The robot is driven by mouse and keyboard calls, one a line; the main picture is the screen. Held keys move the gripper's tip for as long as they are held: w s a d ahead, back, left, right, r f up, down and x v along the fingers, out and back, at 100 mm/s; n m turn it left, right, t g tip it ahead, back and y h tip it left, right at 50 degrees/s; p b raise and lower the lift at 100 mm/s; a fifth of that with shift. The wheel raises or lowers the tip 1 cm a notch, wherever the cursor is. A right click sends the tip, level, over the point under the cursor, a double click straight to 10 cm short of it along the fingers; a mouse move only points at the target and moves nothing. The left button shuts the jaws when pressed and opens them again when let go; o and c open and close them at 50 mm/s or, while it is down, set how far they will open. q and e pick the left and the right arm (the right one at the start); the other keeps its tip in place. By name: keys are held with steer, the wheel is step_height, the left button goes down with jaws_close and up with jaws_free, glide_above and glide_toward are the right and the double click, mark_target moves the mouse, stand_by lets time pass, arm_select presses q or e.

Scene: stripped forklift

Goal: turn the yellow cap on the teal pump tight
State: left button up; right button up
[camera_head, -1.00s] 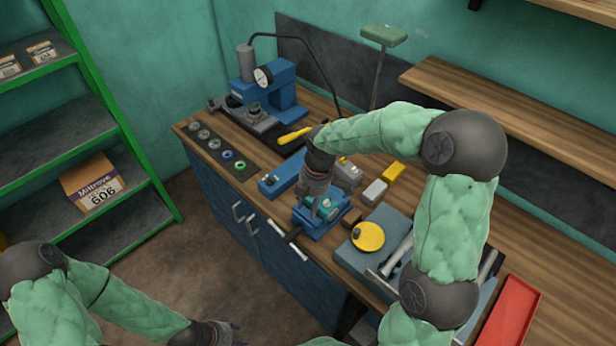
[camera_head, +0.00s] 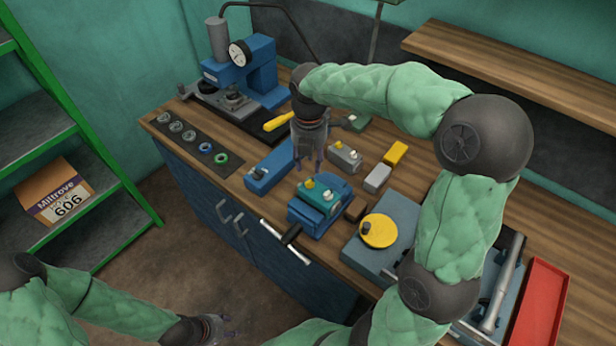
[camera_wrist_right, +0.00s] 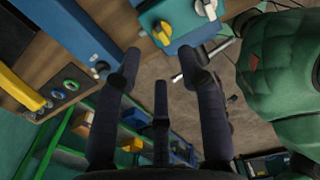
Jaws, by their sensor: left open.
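The teal pump (camera_head: 318,196) sits on the blue vise (camera_head: 322,216) near the bench's front edge. In the right wrist view the yellow cap (camera_wrist_right: 161,33) and pump (camera_wrist_right: 178,18) lie at the top, beyond the fingertips. My right gripper (camera_head: 308,166) points down, open and empty, just behind the pump and apart from it. Its spread fingers (camera_wrist_right: 160,75) also show in the right wrist view. My left gripper (camera_head: 228,328) is open and empty, low at the bottom, away from the bench.
A blue block (camera_head: 268,170) lies left of the pump, and a grey valve block (camera_head: 345,156) behind it. A blue-grey box with a yellow disc (camera_head: 378,230) is to the right. The vise handle (camera_head: 290,235) sticks out in front. A blue press (camera_head: 245,75) stands behind.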

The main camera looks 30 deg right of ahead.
mark_target(310, 183)
step_height(310, 183, down, 7)
steer(key=shift+r+b, duration=0.1)
steer(key=shift+b, duration=0.6)
jaws_close()
